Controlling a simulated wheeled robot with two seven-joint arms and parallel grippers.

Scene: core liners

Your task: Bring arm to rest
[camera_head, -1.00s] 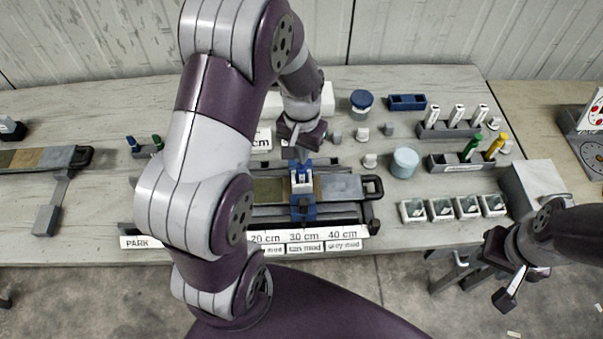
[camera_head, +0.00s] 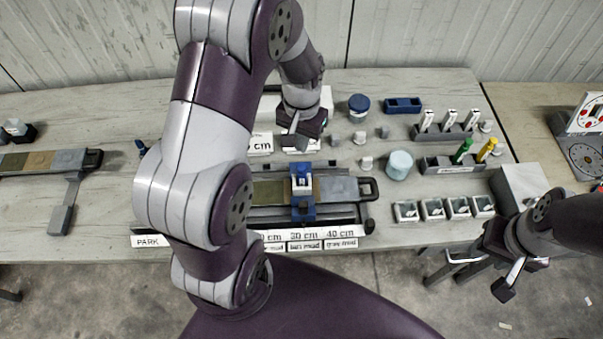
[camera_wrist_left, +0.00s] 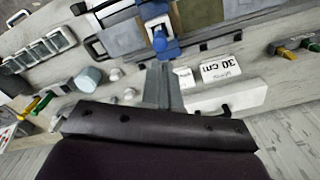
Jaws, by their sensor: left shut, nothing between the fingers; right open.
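My left gripper (camera_head: 296,140) is shut and empty, in the head view, above the bench just behind the blue sliding clamp. In the left wrist view its closed fingers (camera_wrist_left: 160,88) point toward the blue clamp (camera_wrist_left: 163,38), with a gap between them. In the head view the blue clamp (camera_head: 303,208) sits across the core liner (camera_head: 338,188) in its rack. My right gripper (camera_head: 508,282) is open and empty, off the bench's front edge at the right. My left arm covers the left part of the rack.
A second core liner (camera_head: 40,161) lies left.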

